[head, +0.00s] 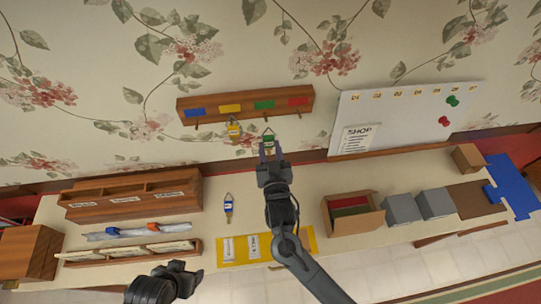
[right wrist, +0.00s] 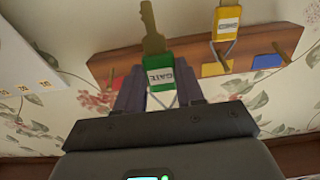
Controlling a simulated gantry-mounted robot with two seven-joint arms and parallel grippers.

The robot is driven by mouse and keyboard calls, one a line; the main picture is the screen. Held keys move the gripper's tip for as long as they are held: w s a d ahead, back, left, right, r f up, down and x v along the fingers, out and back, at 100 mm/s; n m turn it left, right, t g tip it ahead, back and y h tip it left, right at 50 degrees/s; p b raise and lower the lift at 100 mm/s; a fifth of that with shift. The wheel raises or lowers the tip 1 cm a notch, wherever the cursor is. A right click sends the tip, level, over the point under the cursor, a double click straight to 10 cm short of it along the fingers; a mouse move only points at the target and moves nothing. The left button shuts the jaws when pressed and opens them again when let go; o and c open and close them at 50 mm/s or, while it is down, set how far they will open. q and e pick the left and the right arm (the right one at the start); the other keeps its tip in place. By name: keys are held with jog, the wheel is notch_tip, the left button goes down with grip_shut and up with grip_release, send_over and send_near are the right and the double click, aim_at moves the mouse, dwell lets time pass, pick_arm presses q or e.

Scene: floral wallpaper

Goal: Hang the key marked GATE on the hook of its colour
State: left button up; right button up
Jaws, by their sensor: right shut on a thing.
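The GATE key (right wrist: 160,76) has a green tag and a wire loop. It also shows in the head view (head: 268,139), just below the green patch of the rack. My right gripper (head: 269,151) is shut on its tag; the fingers also show in the right wrist view (right wrist: 160,92). The wooden hook rack (head: 219,105) has blue, yellow, green (head: 264,105) and red patches with hooks below. I cannot tell whether the loop touches the green hook. My left gripper (head: 184,277) is low at the bottom left, and its jaw opening is unclear.
A yellow key (head: 233,128) hangs under the yellow patch, close left of my right gripper. A blue key (head: 228,206) lies on the table. A whiteboard (head: 400,115) is right of the rack. A wooden organiser (head: 130,188), an open box (head: 352,212) and grey blocks (head: 402,208) stand around.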

jog(key=shift+w+a+f+b, duration=0.15)
jog(key=shift+w+a+b, duration=0.05)
jog(key=shift+w+b, duration=1)
jog(key=shift+w+a+f+b, duration=0.15)
jog(key=shift+w+b, duration=0.75)
jog(key=shift+w, duration=0.6)
jog(key=shift+w+a+f+b, duration=0.1)
jog(key=shift+w+f+b, duration=0.3)
jog(key=shift+w, duration=0.3)
jog(key=o, duration=1.1)
jog(key=shift+s, duration=0.1)
